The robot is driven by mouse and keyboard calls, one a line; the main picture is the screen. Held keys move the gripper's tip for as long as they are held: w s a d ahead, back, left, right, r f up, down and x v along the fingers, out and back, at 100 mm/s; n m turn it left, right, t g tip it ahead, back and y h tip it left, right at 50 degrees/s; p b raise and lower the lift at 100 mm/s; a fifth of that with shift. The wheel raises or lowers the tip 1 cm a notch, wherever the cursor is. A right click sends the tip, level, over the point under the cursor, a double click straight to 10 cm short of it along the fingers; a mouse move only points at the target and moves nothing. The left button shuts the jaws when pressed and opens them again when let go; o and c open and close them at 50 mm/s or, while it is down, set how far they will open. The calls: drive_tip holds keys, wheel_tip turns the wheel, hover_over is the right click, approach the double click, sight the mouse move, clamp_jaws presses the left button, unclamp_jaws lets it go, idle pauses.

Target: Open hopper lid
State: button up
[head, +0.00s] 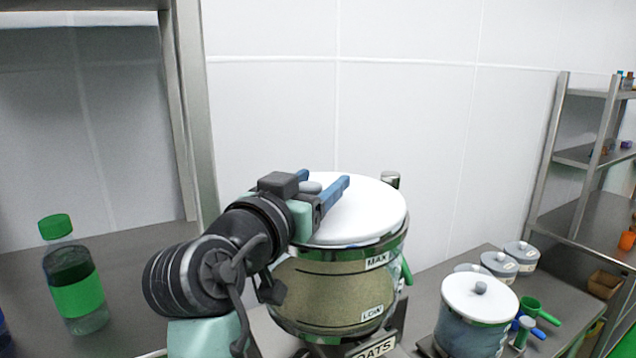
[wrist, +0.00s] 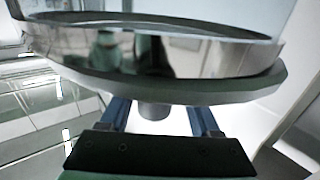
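The oats hopper (head: 325,290) is a clear drum of grain with MAX, LOW and OATS labels. Its round white lid (head: 372,212) lies flat on the metal rim, closed. A small grey knob (head: 311,187) stands on the lid. My gripper (head: 325,183) is over the lid, its two blue fingers reaching to either side of the knob. In the wrist view the knob (wrist: 154,111) sits between the spread fingers, with a gap on each side. The lid (wrist: 170,92) and shiny rim (wrist: 200,55) show there too. The gripper is open and holds nothing.
A second, smaller canister with a white lid (head: 480,300) stands to the right, with green and blue scoops (head: 530,306) beside it. Grey-lidded tubs (head: 500,263) stand behind. A green-capped bottle (head: 75,280) is at left. A metal shelf post (head: 190,110) rises behind my arm.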

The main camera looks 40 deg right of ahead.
idle(0.3)
drive_tip(key=b+v, duration=0.5)
drive_tip(key=v, duration=0.8)
